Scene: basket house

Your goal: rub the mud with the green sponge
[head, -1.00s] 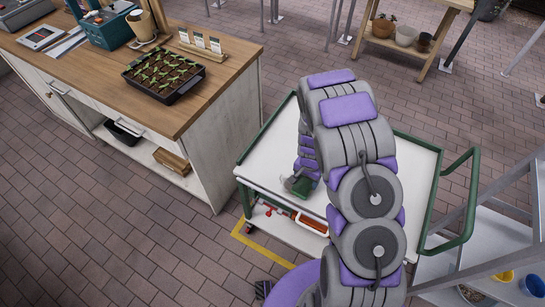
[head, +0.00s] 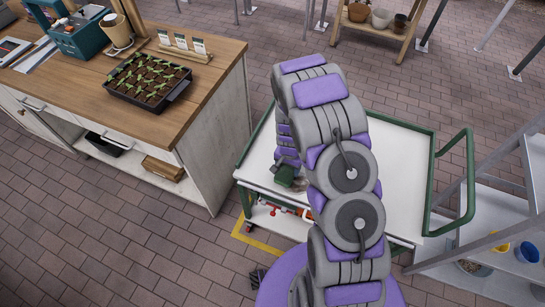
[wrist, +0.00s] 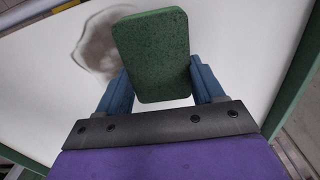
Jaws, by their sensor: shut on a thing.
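In the wrist view, my gripper (wrist: 160,92) is shut on the green sponge (wrist: 152,50), which is held between its two blue fingers. The mud (wrist: 95,43) is a brown-grey smear on the white cart top, beside and partly behind the sponge; part of it is hidden. I cannot tell whether the sponge touches the surface. In the head view, the sponge (head: 286,175) shows as a small dark green patch near the left front edge of the white cart (head: 400,155). My arm covers much of the cart top there.
A wooden bench (head: 215,65) with a seedling tray (head: 148,80) stands left of the cart. A grey metal rack (head: 490,190) stands close on the right, holding a blue cup (head: 527,252). Orange and red items (head: 270,211) lie on the cart's lower shelf. Paved floor is open at the front left.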

